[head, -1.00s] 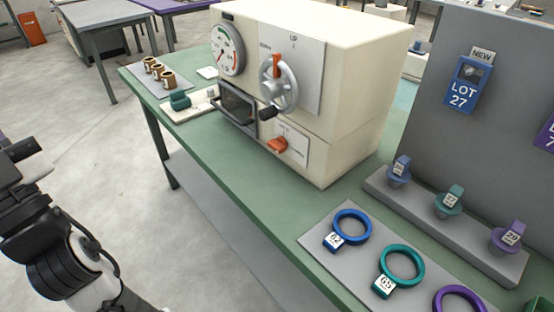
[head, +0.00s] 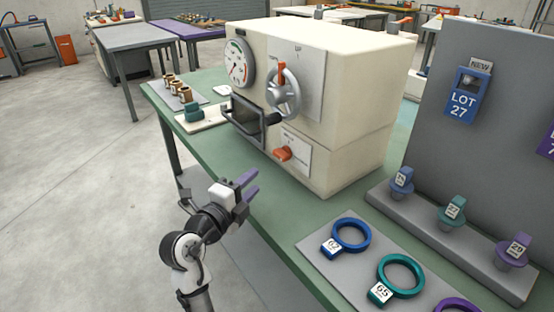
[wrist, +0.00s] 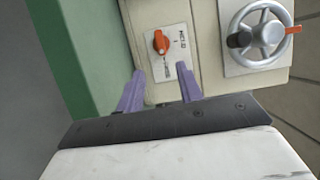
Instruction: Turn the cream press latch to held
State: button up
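The cream press (head: 350,65) stands on the green bench. Its latch is an orange knob (head: 283,154) on a white label plate (head: 297,150), low on the front face. In the wrist view the orange latch (wrist: 161,42) lies ahead of the fingers, near a printed "HELD" mark on the plate (wrist: 180,44). My gripper (head: 251,187) is open and empty, in front of the bench edge, left of and below the latch. Its two purple fingers also show in the wrist view (wrist: 160,85), apart from the latch, with nothing between them.
A handwheel (head: 284,92) with an orange marker and dark handle is above the latch. A dark framed opening (head: 247,118) is to its left. Rings (head: 351,236) lie on a grey mat to the right. The floor before the bench is clear.

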aim_at(278, 157)
jog(key=p+x, duration=0.1)
jog(key=x, duration=0.4)
jog(key=p+x, duration=0.2)
jog(key=x, duration=0.3)
jog(key=shift+w+r+p, duration=0.1)
jog(key=shift+r+p, duration=0.1)
jog(key=shift+p, duration=0.1)
jog(key=shift+x, duration=0.75)
jog(key=shift+f, duration=0.15)
jog(key=shift+c, duration=0.2)
grip_shut()
